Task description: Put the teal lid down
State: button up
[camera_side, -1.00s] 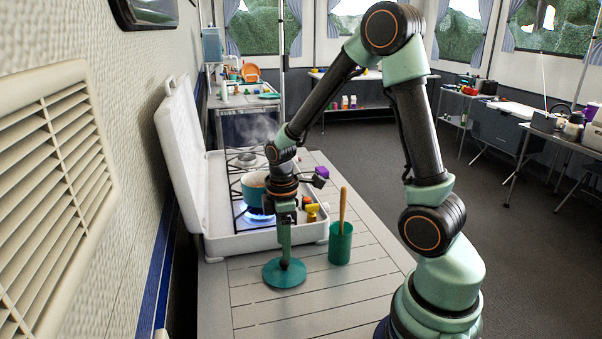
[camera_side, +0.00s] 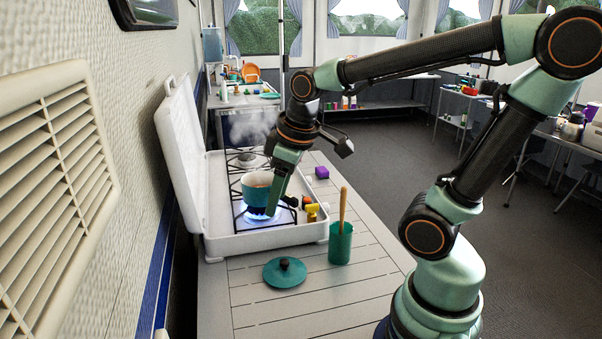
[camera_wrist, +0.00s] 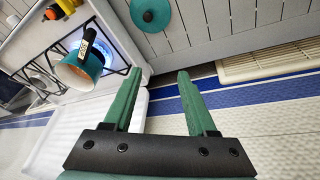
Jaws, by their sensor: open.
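The teal lid (camera_side: 285,273) with its dark round knob lies flat on the slatted grey table, in front of the stove. It also shows at the top of the wrist view (camera_wrist: 150,14). The teal pot (camera_side: 259,195) stands on the lit burner, open on top with orange-brown contents; it also shows in the wrist view (camera_wrist: 85,72). My gripper (camera_side: 270,213) is up and away from the lid, overlapping the pot's right side in the side view. In the wrist view its two green fingers (camera_wrist: 158,74) are apart with nothing between them.
The white stove case (camera_side: 265,242) has its tall hinged cover (camera_side: 183,150) raised at the left. A teal cup (camera_side: 340,247) with a wooden stick stands right of the lid.

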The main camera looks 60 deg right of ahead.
jog(key=s+a+r+m+t, duration=0.2)
jog(key=m, duration=0.1)
jog(key=shift+a+r, duration=0.2)
